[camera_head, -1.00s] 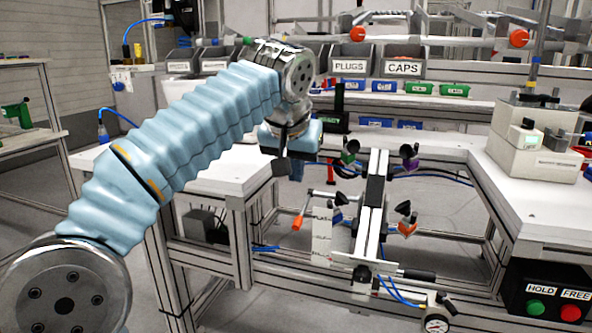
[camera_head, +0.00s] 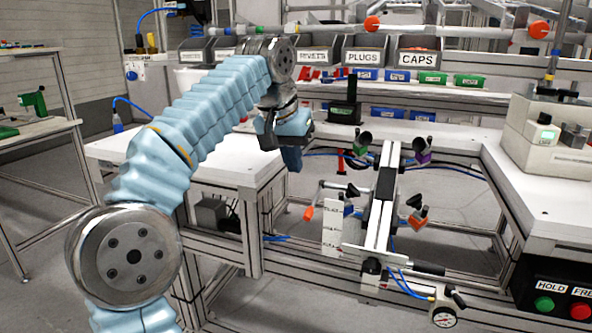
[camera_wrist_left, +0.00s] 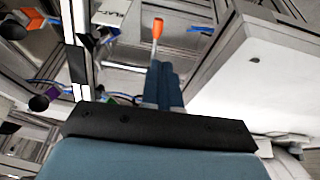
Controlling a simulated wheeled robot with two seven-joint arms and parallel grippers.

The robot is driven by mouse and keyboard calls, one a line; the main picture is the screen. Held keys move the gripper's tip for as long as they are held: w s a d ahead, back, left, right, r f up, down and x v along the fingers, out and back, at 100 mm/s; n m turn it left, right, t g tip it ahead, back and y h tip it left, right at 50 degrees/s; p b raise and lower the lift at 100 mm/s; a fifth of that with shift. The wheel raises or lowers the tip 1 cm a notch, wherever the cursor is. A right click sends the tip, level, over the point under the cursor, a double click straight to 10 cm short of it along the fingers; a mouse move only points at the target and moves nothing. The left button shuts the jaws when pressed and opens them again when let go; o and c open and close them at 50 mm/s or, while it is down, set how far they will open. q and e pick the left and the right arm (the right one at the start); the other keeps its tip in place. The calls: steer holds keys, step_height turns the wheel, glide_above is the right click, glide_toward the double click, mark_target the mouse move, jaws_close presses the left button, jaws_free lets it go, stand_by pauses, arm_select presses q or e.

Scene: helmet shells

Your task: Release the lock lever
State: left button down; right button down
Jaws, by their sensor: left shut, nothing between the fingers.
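The clamping fixture has an upright grey rail (camera_head: 382,215) with cup-like holders at its sides. An orange-tipped lever (camera_head: 308,212) sticks out at its left side and may be the lock lever; no label on it is readable. The orange tip also shows in the left wrist view (camera_wrist_left: 157,28), just beyond the fingers. A black-handled lever (camera_head: 428,268) lies at the fixture's lower front. My left gripper (camera_head: 292,160) points down, above and slightly left of the orange tip in the head view, apart from it. Its blue fingers (camera_wrist_left: 163,88) are together and empty. My right gripper is not in view.
A white bench (camera_head: 190,160) stands left of the fixture and another white bench (camera_head: 550,195) right of it. A HOLD/FREE button box (camera_head: 560,295) sits at the lower right. A pressure gauge (camera_head: 443,318) and blue hoses are near the fixture's foot.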

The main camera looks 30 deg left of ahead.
arm_select(q)
steer(key=b, duration=0.2)
glide_above(305, 218)
step_height(305, 218, down, 10)
steer(key=shift+w+a+f, duration=0.2)
steer(key=shift+w+f, duration=0.1)
steer(key=shift+f, duration=0.15)
steer(key=shift+b, duration=0.3)
step_height(305, 218, down, 5)
steer(key=t+b, duration=0.3)
steer(key=b, duration=0.8)
steer(key=shift+r+t+y, duration=0.1)
steer(key=shift+t+y, duration=0.2)
steer(key=shift+y, duration=0.1)
steer(key=shift+w+f+t+b, duration=0.2)
steer(key=shift+t+b, duration=0.1)
steer(key=shift+b, duration=0.1)
steer(key=shift+w+f, duration=0.1)
steer(key=shift+f, duration=0.25)
